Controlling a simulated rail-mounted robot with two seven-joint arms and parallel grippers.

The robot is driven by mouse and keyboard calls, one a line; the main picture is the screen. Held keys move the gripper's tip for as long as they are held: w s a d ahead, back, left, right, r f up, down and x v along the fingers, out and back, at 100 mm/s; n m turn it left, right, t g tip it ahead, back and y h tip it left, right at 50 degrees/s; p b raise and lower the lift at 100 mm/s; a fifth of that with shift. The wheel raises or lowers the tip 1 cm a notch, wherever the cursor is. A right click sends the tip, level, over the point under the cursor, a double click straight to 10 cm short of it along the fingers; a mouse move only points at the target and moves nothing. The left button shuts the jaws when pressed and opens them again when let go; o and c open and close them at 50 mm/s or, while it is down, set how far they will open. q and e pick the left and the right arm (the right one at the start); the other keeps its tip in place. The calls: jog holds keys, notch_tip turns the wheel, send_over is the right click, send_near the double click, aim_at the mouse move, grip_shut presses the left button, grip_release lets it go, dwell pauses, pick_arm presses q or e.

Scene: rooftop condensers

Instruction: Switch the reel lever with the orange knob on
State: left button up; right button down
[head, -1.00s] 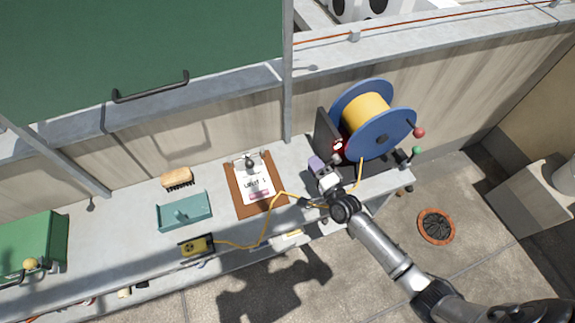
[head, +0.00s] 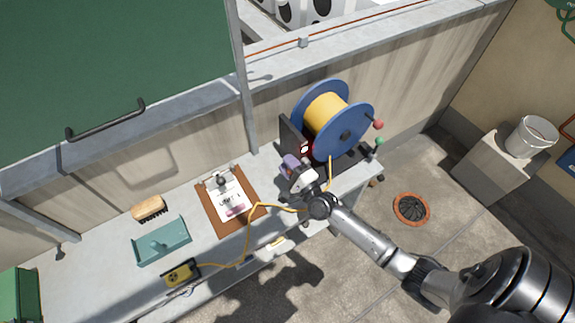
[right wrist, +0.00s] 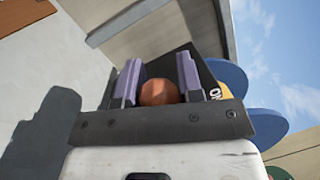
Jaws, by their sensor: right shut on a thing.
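The cable reel (head: 340,122) has blue flanges and yellow cable, and stands at the right end of the bench. A dark upright plate (head: 291,137) is at its left side. My right gripper (head: 291,163), with purple fingers, is just in front of this plate. In the right wrist view the round orange knob (right wrist: 159,92) sits between the two purple fingers of my right gripper (right wrist: 158,80), which is shut on it. The dark plate stands behind the knob, with partly hidden lettering. In the head view the gripper hides the knob and lever. My left gripper is not in view.
A red knob (head: 378,124) and a green knob (head: 380,141) stick out at the reel's right. A clipboard (head: 211,222), teal tray (head: 150,257), brush (head: 148,208) and yellow device (head: 180,273) lie leftward. A yellow cable (head: 250,240) crosses the bench front.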

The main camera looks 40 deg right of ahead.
jog(key=shift+r, duration=0.1)
jog(key=c, duration=0.8)
grip_release()
jog(key=shift+o, duration=0.2)
jog(key=shift+s, duration=0.1)
jog(key=shift+s, duration=0.3)
jog(key=s+a+f+b, duration=0.1)
jog(key=s+f, duration=0.1)
jog(key=s, duration=1)
jog(key=shift+s, duration=0.4)
jog(key=shift+f, duration=0.1)
